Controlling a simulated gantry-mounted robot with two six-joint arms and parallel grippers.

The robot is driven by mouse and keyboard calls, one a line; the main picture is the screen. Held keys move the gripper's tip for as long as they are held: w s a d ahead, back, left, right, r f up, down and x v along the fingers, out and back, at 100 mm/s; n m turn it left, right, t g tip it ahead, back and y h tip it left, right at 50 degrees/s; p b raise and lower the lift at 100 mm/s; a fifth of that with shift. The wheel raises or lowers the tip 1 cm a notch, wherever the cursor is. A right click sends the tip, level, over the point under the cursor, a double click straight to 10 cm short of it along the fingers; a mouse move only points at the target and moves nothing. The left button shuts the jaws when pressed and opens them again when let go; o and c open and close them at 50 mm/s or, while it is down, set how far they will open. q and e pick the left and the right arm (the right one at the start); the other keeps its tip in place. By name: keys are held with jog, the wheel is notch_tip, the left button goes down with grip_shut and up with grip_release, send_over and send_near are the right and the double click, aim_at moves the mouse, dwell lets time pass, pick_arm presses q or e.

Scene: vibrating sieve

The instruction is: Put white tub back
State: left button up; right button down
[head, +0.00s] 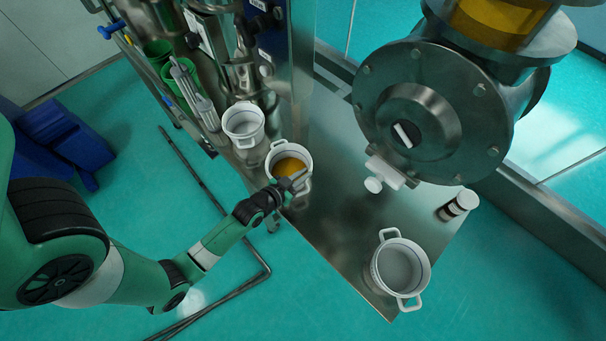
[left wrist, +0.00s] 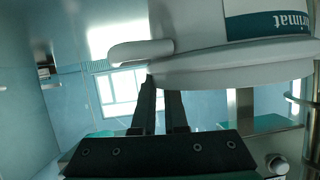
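A white two-handled tub (head: 275,158) with orange-yellow material inside stands upright at the table's left edge. My left gripper (head: 296,183) is at its near side, by the handle. In the left wrist view, my left gripper's two dark fingers (left wrist: 161,105) have a narrow gap between them. Their tips reach the rim and handle of a white tub (left wrist: 230,68) with a partly visible upside-down label. Whether they clasp the handle I cannot tell. A second white tub (head: 243,124) stands just behind the filled one. A third, empty white tub (head: 400,265) stands at the table's near right corner. My right gripper is out of view.
The steel table (head: 335,200) is bare between the tubs. A large round metal machine (head: 430,115) overhangs its right side, with a white fitting (head: 385,175) below. A small black-and-white cylinder (head: 458,205) is near the right edge. Green containers (head: 180,85) stand at the back left.

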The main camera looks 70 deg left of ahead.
pick_arm(q)
jog(key=o, duration=0.3)
jog(key=v, duration=1.2)
jog(key=shift+r+p, duration=0.1)
jog(key=shift+p, duration=0.25)
